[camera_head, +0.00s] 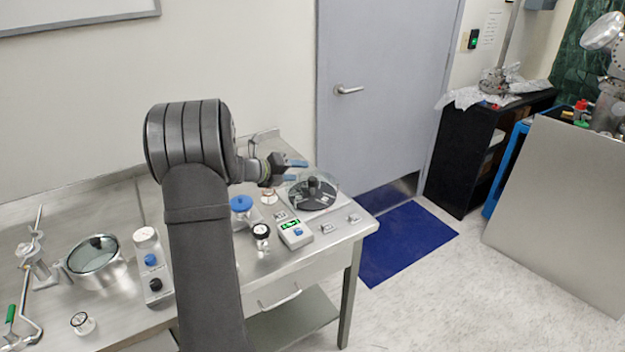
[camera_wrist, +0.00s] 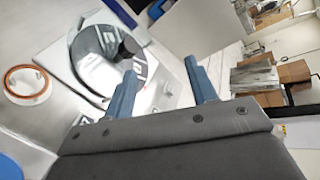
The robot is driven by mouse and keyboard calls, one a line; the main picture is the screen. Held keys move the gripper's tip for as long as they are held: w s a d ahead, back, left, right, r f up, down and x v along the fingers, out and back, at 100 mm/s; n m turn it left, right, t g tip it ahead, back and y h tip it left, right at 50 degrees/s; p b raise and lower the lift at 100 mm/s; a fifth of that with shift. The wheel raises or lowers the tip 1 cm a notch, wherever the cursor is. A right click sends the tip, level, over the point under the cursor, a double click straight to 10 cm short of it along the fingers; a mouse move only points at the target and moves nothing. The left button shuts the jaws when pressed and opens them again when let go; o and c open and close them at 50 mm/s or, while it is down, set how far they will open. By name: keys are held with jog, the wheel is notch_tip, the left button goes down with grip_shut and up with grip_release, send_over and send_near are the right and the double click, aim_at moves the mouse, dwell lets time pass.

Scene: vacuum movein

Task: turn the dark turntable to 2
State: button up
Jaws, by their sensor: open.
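The dark turntable (camera_head: 313,195) is a round black disc with pale labels and a black central knob (camera_head: 315,184), on a pale square base near the right end of the steel bench. In the wrist view the turntable (camera_wrist: 88,62) and its knob (camera_wrist: 129,46) lie just beyond my fingertips. My gripper (camera_head: 298,171) is open and empty, above and slightly left of the turntable; its two blue fingers also show in the wrist view (camera_wrist: 160,72), apart from the knob. I cannot read which number the turntable is set to.
A small box with a green display (camera_head: 295,234), a blue-topped knob (camera_head: 241,204) and a copper-coloured ring (camera_wrist: 26,84) are close by. A metal chamber with a glass lid (camera_head: 93,258) stands further left. The bench's right edge is near the turntable.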

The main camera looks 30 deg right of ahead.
aim_at(312, 178)
jog(key=w+a+f+m, duration=0.2)
jog(key=a+m, duration=0.5)
jog(key=m, duration=0.5)
jog(key=x, duration=1.7)
jog(key=shift+w+d+r, duration=0.15)
jog(key=shift+r, duration=0.1)
grip_shut()
